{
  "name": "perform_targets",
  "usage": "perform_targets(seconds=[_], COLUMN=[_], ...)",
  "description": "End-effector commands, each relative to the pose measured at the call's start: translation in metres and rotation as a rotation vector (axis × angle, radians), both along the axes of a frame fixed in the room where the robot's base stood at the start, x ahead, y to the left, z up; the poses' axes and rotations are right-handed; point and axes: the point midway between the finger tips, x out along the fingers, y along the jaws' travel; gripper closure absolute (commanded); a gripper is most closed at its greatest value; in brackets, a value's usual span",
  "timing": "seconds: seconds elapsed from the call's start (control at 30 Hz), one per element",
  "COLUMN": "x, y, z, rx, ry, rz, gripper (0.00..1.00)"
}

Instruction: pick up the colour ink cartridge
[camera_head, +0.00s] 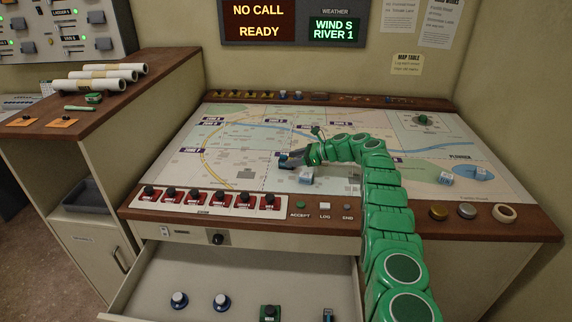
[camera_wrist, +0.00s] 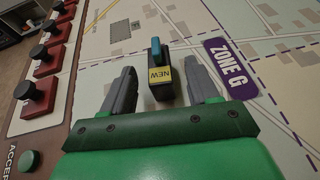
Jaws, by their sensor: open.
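A dark block with a blue top piece and a yellow label reading NEW, which looks like the ink cartridge (camera_wrist: 161,78), stands on the map table in the wrist view. My gripper (camera_wrist: 161,66) is open, with one grey finger on each side of the cartridge. Gaps show between the block and both fingers, so it is not clamped. In the head view my gripper (camera_head: 289,160) is low over the middle-left of the map, and its fingers largely hide the cartridge there.
A small pale block (camera_head: 306,176) sits on the map close to my gripper. Red buttons (camera_head: 218,200) line the table's front edge. Below, an open drawer (camera_head: 190,268) holds two blue-and-white knobs, a green item and a dark item (camera_head: 328,314) with a bluish top.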

Motion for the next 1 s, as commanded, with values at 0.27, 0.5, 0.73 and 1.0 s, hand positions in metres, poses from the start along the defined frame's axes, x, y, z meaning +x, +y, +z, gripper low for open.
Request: perform_targets(seconds=[0.27,0.5,0.73,1.0], x=[0.003,0.004,0.004,0.004], y=[0.026,0.033,0.033,0.033], z=[-0.007,-0.010,-0.010,-0.010], rx=[-0.001,-0.001,-0.001,-0.001], ry=[0.001,0.003,0.002,0.002], rz=[0.001,0.001,0.000,0.000], gripper=[0.40,0.40,0.40,0.79])
